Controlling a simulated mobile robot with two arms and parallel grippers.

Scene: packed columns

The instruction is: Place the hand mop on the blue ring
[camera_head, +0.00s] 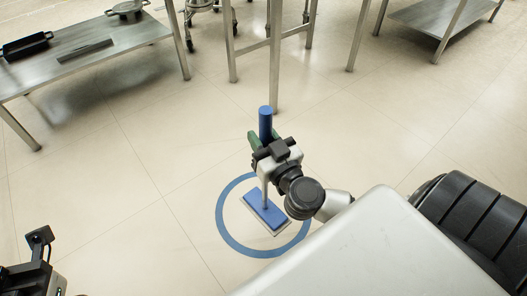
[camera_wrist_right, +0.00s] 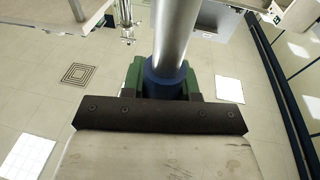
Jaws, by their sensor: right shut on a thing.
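The hand mop (camera_head: 265,212) has a blue flat head, a pale pole and a blue grip at the top. Its head shows inside the blue ring (camera_head: 222,225) on the floor in the head view; whether it touches the floor I cannot tell. My right gripper (camera_head: 260,141) is shut on the upper part of the mop, which stands roughly upright. In the right wrist view the metal pole and blue collar of the mop (camera_wrist_right: 175,45) sit between the green fingers of my right gripper (camera_wrist_right: 165,80). My left gripper (camera_head: 40,240) shows only in part at the lower left.
A metal table (camera_head: 110,40) with a black tray (camera_head: 27,46) and a pan (camera_head: 127,8) stands at the upper left. Other metal table legs (camera_head: 275,70) and a lower shelf (camera_head: 425,17) stand at the back. The tiled floor around the ring is clear.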

